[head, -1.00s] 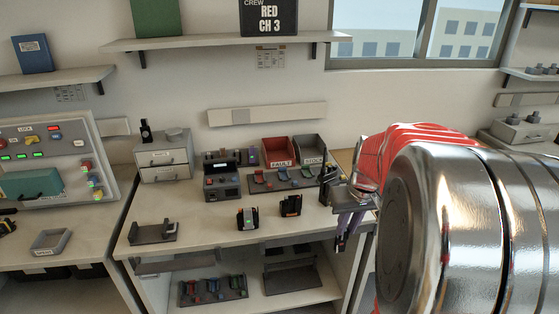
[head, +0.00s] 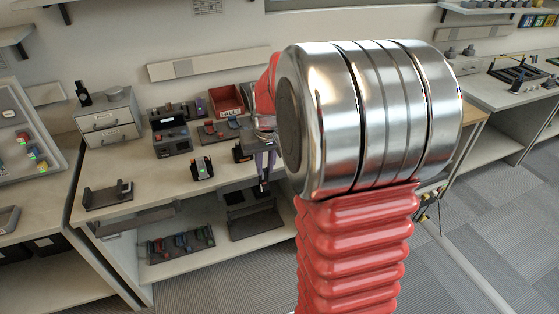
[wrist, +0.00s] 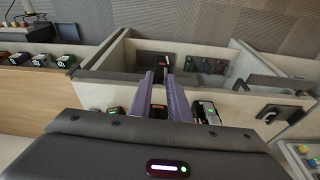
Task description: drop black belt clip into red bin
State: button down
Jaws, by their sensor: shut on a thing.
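The red bin (head: 226,98) stands at the back of the middle bench in the head view, left of my arm, with a pale label on its front. My gripper (head: 264,178) hangs in front of the bench with its purple fingers pointing down. A small dark piece shows at the fingertips, which I take for the black belt clip (head: 264,186). In the wrist view my gripper (wrist: 161,78) has its two purple fingers close together, with a dark piece between their tips; its outline is hard to make out. The clip is apart from the bin.
A black radio with a green light (head: 202,168) and a dark charger block (head: 172,138) stand on the bench. A grey cradle (head: 108,195) lies at the left. The lower shelf holds a rack of coloured pieces (head: 181,242). My arm hides the bench's right side.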

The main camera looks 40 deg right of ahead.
jog(key=w+a+f+n, duration=0.2)
jog(key=w+a+f, duration=0.1)
jog(key=a, duration=0.8)
jog(key=w+a+f+n+y, duration=0.1)
jog(key=w+a+f, duration=0.3)
jog(key=a, duration=0.7)
jog(key=shift+w+a+n, duration=0.15)
jog(key=shift+w+n, duration=0.3)
jog(key=shift+n, duration=0.05)
